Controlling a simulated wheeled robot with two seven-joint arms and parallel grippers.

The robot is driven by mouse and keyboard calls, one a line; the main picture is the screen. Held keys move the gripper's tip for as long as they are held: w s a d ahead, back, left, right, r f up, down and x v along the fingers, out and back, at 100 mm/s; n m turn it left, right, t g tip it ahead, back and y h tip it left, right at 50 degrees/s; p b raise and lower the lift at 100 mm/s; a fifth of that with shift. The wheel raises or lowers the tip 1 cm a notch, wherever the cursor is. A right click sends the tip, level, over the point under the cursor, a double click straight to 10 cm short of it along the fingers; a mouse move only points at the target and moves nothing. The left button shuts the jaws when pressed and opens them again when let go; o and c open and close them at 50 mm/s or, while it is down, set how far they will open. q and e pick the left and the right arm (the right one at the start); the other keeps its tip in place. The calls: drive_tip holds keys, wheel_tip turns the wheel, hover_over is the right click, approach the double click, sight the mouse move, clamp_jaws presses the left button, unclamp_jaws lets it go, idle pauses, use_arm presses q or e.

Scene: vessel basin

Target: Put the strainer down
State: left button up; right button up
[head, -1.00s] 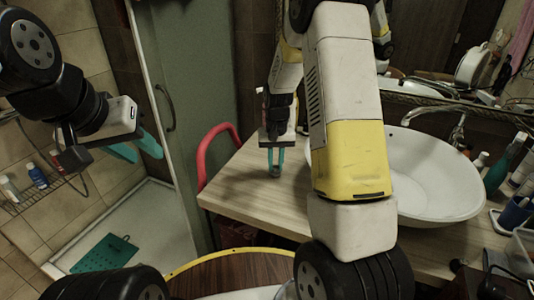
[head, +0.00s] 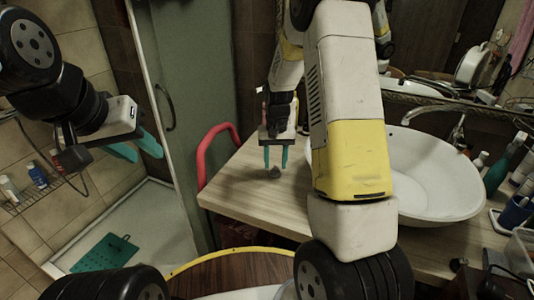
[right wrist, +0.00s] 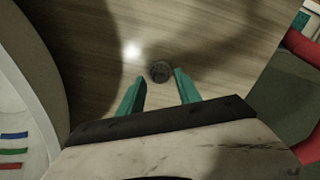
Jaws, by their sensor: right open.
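The strainer (head: 275,173) is a small dark round piece on the wooden countertop; it also shows in the right wrist view (right wrist: 159,71). My right gripper (head: 276,162) is over the countertop with its teal fingers apart. In the right wrist view the right gripper (right wrist: 160,88) is open, and the strainer sits just beyond the gap between its fingertips, not gripped. My left gripper (head: 140,154) is at the left, its teal fingers apart and empty, in the air away from the counter.
A white basin (head: 432,180) stands on the countertop (head: 240,190) at the right, partly hidden by my right arm. A red rail (head: 206,155) curves by the counter's left edge. Bottles (head: 506,160) and a blue cup (head: 514,212) stand at far right. The counter around the strainer is clear.

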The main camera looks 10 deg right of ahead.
sight(276, 168)
wheel_tip(276, 168, up, 10)
drive_tip(key=r, duration=0.1)
drive_tip(key=s+r+n+t+y, duration=0.1)
drive_tip(key=s+r+t+y, duration=0.15)
drive_tip(key=s+r, duration=0.95)
drive_tip(key=s+a+r+n+t, duration=0.1)
drive_tip(key=s+a+r+t, duration=0.1)
drive_tip(key=s, duration=1)
drive_tip(key=shift+s+t, duration=0.2)
drive_tip(key=shift+t, duration=0.65)
